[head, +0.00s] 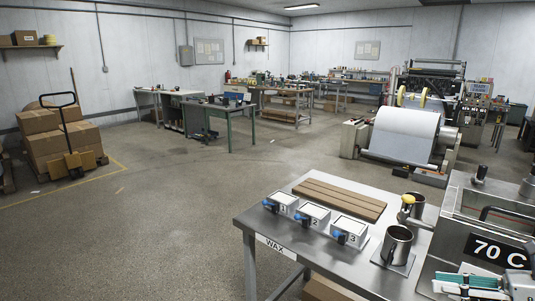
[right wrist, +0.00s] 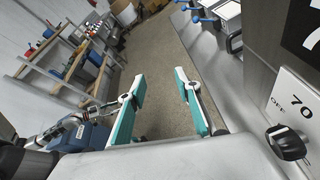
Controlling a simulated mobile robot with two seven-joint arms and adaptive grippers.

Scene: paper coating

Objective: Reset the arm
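My right gripper (head: 447,284) shows at the bottom right corner of the head view, beside the machine marked 70 C (head: 490,249). In the right wrist view its two teal fingers (right wrist: 158,88) stand wide apart with nothing between them, so it is open and empty. Past the fingers I see the floor, the edge of a metal table and a black dial (right wrist: 288,141) marked 70 and OFF.
The metal WAX table (head: 263,222) carries numbered white boxes with blue handles (head: 314,214), a brown slatted board (head: 340,198), a steel cup (head: 397,244) and another steel vessel (head: 413,206). A paper roll (head: 404,133) stands behind.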

